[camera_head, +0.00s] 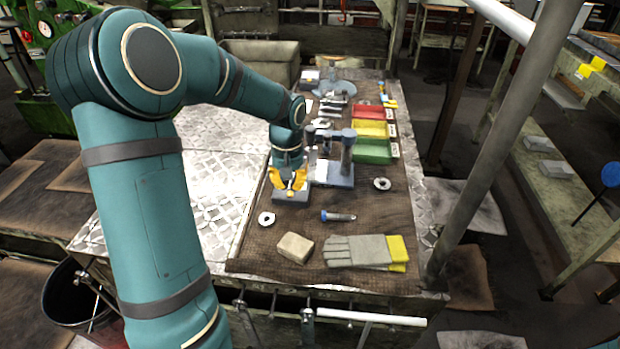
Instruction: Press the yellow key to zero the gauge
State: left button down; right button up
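My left arm, teal, comes in from the left and reaches over the bench. My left gripper (288,184), with yellow-orange parts, points down at a small grey block-like device (291,197) on the brown mat. The gripper hides most of this device, and I cannot tell whether they touch. A grey-blue stand with a column (347,160) is just right of the gripper; which of the two is the gauge is unclear. I cannot make out the yellow key apart from the gripper's yellow parts. The finger opening is too small to read. My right gripper is out of view.
On the mat (250,255) lie a glove (355,251), a tan block (295,247), a blue-ended tool (338,216) and metal rings (266,219), (382,184). Red, yellow (371,129) and green (374,151) bins stand behind. A grey post (490,150) rises at the right.

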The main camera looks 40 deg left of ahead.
pick_arm(q)
jog(key=shift+f+b, duration=0.9)
jog(key=shift+f, duration=0.4)
dwell(0.7)
jog(key=shift+r+p, duration=2.65)
jog(key=shift+r, duration=0.75)
notch_tip(320, 180, up, 2)
jog(key=shift+r+p, duration=0.1)
jog(key=shift+p, duration=0.7)
